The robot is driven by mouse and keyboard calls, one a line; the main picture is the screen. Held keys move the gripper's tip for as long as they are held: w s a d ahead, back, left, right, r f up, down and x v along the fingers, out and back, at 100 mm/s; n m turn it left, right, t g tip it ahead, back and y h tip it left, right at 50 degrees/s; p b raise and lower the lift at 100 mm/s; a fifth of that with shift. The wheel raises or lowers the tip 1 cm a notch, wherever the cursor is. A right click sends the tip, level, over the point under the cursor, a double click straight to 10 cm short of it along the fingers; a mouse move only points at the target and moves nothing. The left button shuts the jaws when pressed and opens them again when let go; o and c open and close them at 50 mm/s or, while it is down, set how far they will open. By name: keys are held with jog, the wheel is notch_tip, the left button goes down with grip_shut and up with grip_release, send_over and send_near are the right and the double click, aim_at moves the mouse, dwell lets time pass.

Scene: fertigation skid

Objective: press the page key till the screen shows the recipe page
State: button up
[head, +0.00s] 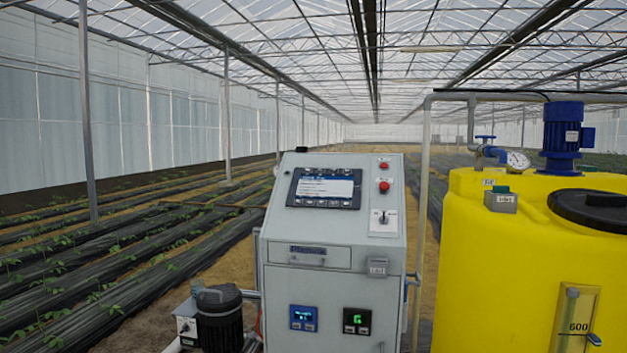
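A screen (325,186) in a dark bezel sits on the sloped top panel of the grey control cabinet (334,262). It shows a dark header and a pale box with lines of text too small to read, so I cannot tell which page it is. A row of small keys (322,203) runs along the bezel's lower edge; their labels are too small to tell which is the page key. My gripper is not in view.
Right of the screen are two red buttons (384,186) and a selector switch (383,217). Below are a drawer (308,255) and blue and green displays. A yellow tank (510,265) stands right, a dark motor (220,318) lower left. Crop rows lie behind.

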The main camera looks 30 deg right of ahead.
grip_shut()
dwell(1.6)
